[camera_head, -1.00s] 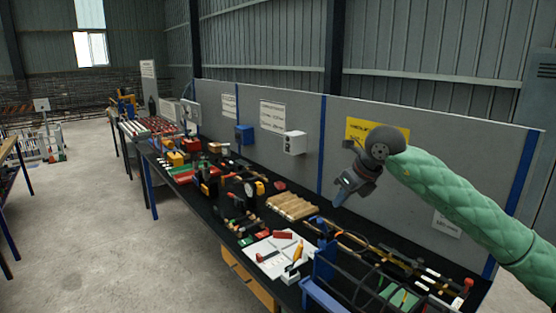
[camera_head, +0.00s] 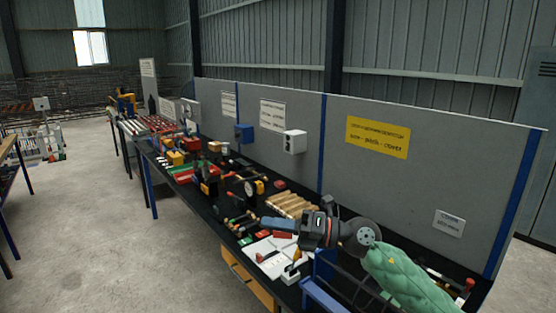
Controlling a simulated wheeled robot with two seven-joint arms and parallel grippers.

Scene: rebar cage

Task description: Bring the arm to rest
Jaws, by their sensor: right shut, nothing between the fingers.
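My right arm, in a green quilted sleeve, comes in from the lower right. My right gripper (camera_head: 270,225) is shut and empty. It points left, above the bench near the wooden blocks (camera_head: 288,203) and the white board. The wrist hides part of the bench behind it, including most of the rods and tools there. My left gripper is not in view.
The long dark bench (camera_head: 215,222) is crowded with tools and parts. A white board (camera_head: 262,247) with red-handled tools lies below the gripper. A blue rack (camera_head: 318,290) stands at the front. A grey partition (camera_head: 430,165) with a yellow sign (camera_head: 377,137) runs behind. Open floor (camera_head: 100,240) lies left.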

